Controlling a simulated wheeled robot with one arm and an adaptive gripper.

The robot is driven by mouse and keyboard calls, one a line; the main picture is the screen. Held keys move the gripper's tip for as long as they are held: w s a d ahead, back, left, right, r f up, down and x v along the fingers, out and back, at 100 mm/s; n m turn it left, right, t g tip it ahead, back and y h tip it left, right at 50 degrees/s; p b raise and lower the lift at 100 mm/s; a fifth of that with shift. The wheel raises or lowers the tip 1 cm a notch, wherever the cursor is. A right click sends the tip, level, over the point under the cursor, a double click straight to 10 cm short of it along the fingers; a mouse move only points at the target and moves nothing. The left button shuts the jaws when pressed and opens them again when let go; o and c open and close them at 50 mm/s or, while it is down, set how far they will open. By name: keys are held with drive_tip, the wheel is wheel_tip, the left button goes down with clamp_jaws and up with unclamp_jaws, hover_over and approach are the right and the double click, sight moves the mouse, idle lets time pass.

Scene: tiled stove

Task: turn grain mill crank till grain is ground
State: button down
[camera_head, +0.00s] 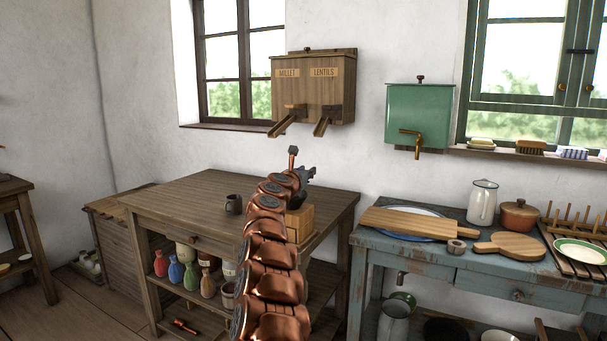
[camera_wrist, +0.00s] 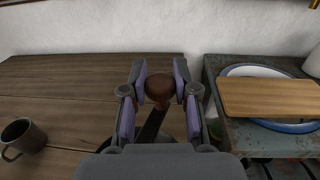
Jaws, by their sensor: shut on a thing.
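The grain mill (camera_head: 301,222) shows in the head view as a light wooden box on the brown table, mostly hidden behind my arm. In the wrist view the crank's brown round knob (camera_wrist: 158,88) sits between the purple pads of my gripper (camera_wrist: 159,75), which is shut on it. The dark crank arm (camera_wrist: 151,126) runs down from the knob, and its lower end is hidden by my gripper. In the head view my gripper (camera_head: 304,176) is small and dark above the mill. Any grain inside the mill is hidden.
A dark mug (camera_head: 233,204) stands on the brown table (camera_head: 180,199), left of my arm. A blue worn table (camera_head: 455,262) with boards and plates stands close on the right. A wooden millet and lentils dispenser (camera_head: 313,91) hangs on the wall above.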

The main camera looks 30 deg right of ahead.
drive_tip(key=shift+s+d+m+g+h, duration=0.1)
drive_tip(key=shift+s+m+g+h, duration=0.2)
drive_tip(key=shift+m+g, duration=0.15)
drive_tip(key=c, duration=0.8)
unclamp_jaws()
drive_tip(key=shift+w, duration=0.1)
drive_tip(key=shift+c, duration=0.2)
drive_tip(key=shift+s+a+r, duration=0.15)
drive_tip(key=shift+s+a, duration=0.1)
drive_tip(key=shift+a, duration=0.4)
drive_tip(key=shift+v, duration=3.05)
